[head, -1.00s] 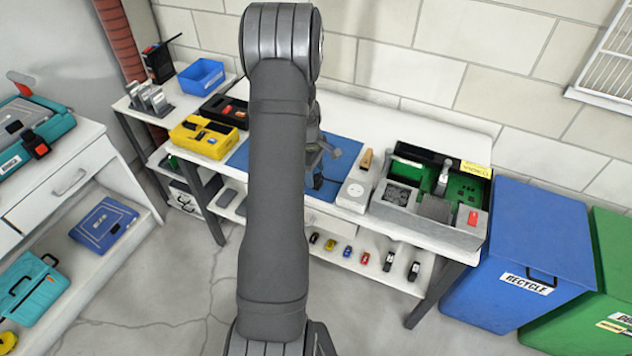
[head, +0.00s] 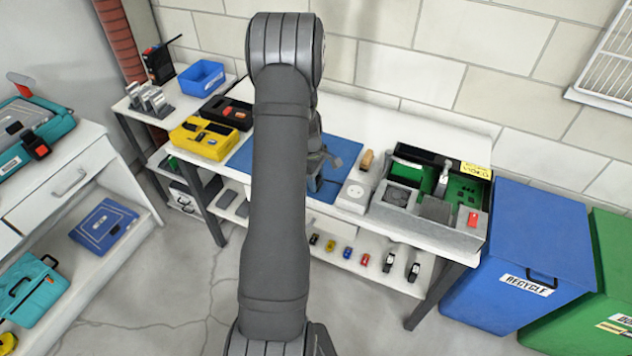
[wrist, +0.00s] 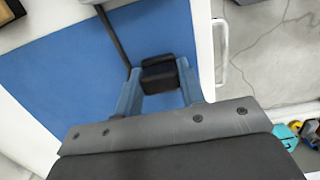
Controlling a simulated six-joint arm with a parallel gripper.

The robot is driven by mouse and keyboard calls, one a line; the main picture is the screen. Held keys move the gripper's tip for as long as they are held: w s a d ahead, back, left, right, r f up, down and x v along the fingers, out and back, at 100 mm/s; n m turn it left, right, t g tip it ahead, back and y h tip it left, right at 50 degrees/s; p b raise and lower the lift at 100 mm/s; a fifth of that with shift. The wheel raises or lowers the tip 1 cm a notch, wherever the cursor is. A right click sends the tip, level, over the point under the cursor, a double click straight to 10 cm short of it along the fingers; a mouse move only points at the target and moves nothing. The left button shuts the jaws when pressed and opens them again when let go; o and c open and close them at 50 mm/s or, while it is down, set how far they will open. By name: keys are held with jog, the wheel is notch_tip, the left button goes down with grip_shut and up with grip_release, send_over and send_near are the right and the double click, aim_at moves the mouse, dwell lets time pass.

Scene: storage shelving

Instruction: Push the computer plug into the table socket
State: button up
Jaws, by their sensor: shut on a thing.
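The black computer plug (wrist: 158,73) is between the two blue-grey fingers of my gripper (wrist: 159,84) in the wrist view. A black cable (wrist: 114,40) runs from it toward the top left, over the blue mat. In the head view my gripper (head: 324,168) is over the right part of the mat, partly hidden by my arm, and the plug cannot be made out. The table socket (head: 354,196) is a white block with a round outlet on its top, just right of my gripper and apart from it. The socket is not clearly seen in the wrist view.
An open grey computer case (head: 458,236) with green boards stands right of the socket. A tan-handled object (head: 366,160) is behind the socket. The blue mat (head: 345,150) lies on the white table. A yellow case (head: 205,140) stands at left; blue and green bins are at right.

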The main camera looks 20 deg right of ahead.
aim_at(320, 186)
jog(key=shift+r, duration=0.1)
jog(key=shift+r, duration=0.5)
jog(key=r, duration=0.2)
jog(key=s+r, duration=0.1)
jog(key=shift+d+r, duration=0.4)
jog(key=s+d+r, duration=0.5)
jog(key=s+r, duration=0.1)
jog(key=s, duration=0.2)
jog(key=shift+s+d, duration=0.25)
jog(key=shift+s, duration=0.15)
jog(key=d+m, duration=0.1)
jog(key=m, duration=0.5)
jog(key=m+y, duration=0.1)
jog(key=m, duration=0.5)
jog(key=d+m+y, duration=0.1)
jog(key=m, duration=0.5)
jog(key=shift+w+d+r, duration=0.1)
jog(key=shift+w+d, duration=0.25)
jog(key=shift+w, duration=0.05)
